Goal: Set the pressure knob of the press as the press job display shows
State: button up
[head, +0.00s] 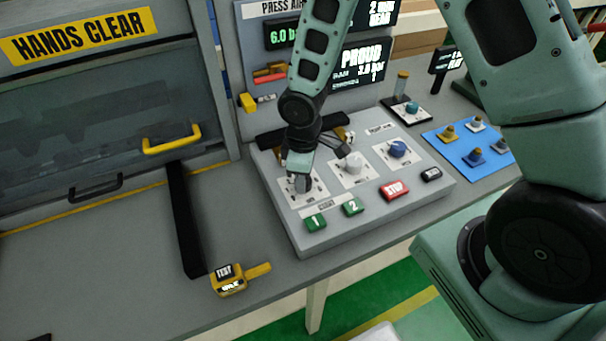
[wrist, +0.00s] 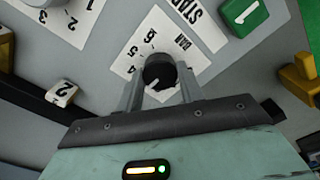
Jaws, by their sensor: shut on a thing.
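The pressure knob (wrist: 159,70) is dark and round, on a white dial plate marked with numbers including 4, 5 and 6. It carries a pale pointer line facing the gripper side. My gripper (wrist: 160,84) is shut on this knob, one finger on each side. In the head view my gripper (head: 299,174) reaches down onto the leftmost dial of the grey control panel (head: 377,198), largely covering the knob. The press job display (head: 362,65) shows a line that looks like 3.0 bar, partly small. Part of the dial scale is hidden by the fingers.
A white knob (head: 352,163) and a blue knob (head: 398,149) sit right of the gripped one. Green buttons 1 (head: 316,222) and 2 (head: 353,206) and a red STOP button (head: 395,190) lie in front. A green readout (head: 280,36) starts with 6.0.

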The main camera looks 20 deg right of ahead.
dwell(0.3)
jog(key=o, duration=1)
notch_tip(320, 180, up, 18)
jog(key=shift+f+b, duration=0.25)
jog(key=shift+b, duration=0.1)
